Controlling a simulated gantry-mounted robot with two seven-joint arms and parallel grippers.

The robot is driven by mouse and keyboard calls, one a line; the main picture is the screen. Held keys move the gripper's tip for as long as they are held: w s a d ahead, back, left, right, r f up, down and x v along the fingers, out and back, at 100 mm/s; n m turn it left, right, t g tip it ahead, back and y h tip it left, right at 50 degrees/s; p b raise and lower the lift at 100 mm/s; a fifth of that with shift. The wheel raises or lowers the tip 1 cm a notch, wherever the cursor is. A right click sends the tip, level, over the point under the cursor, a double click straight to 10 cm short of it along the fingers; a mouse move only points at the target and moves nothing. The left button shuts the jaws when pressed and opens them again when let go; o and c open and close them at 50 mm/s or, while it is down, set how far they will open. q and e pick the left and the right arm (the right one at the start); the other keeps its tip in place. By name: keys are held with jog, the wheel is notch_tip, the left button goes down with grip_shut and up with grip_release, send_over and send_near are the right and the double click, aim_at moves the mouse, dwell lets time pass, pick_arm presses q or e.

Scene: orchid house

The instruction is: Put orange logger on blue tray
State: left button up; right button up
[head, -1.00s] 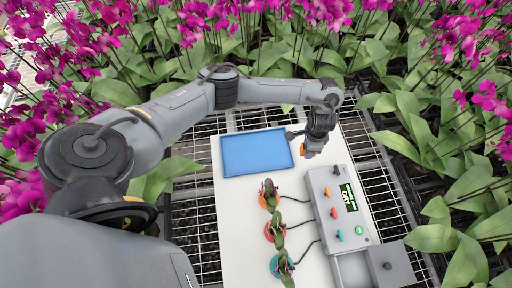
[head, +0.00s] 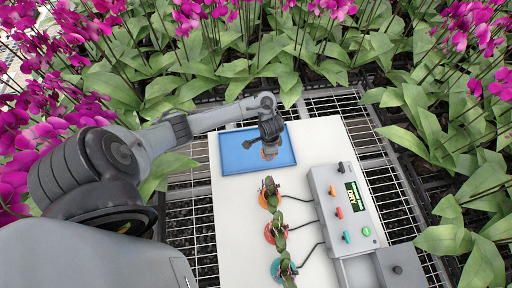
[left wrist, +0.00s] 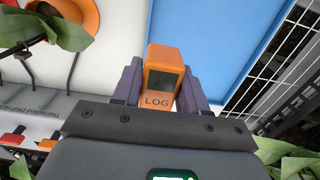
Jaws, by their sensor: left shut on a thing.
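The orange logger (left wrist: 158,98), marked LOG with a dark screen, is held between the two dark fingers of my left gripper (left wrist: 160,86) in the left wrist view. In the head view my left gripper (head: 269,147) is over the right part of the blue tray (head: 236,150). Only a small orange bit of the logger (head: 268,156) shows under the fingers there. In the left wrist view the logger overlaps the near edge of the blue tray (left wrist: 215,35). Its height above the tray is hard to judge. My right gripper is not in view.
A grey control box (head: 343,212) with coloured knobs and a small display stands at the right of the white board (head: 235,225). Cables run from it to several small plants in coloured pots (head: 270,233). Orchids surround the bench mesh. The tray's left part is empty.

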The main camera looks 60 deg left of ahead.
pick_arm(q)
jog(key=b, duration=0.5)
send_over(256, 149)
notch_tip(256, 149, down, 6)
jog(key=shift+r, duration=0.25)
jog(key=shift+a+f+b, duration=0.1)
jog(key=shift+f+b, duration=0.7)
jog(key=shift+f, duration=1.2)
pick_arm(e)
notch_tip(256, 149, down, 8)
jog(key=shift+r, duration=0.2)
pick_arm(q)
jog(key=shift+f, duration=0.1)
jog(key=o, duration=1.1)
notch_tip(256, 149, up, 12)
jog(key=p, duration=0.7)
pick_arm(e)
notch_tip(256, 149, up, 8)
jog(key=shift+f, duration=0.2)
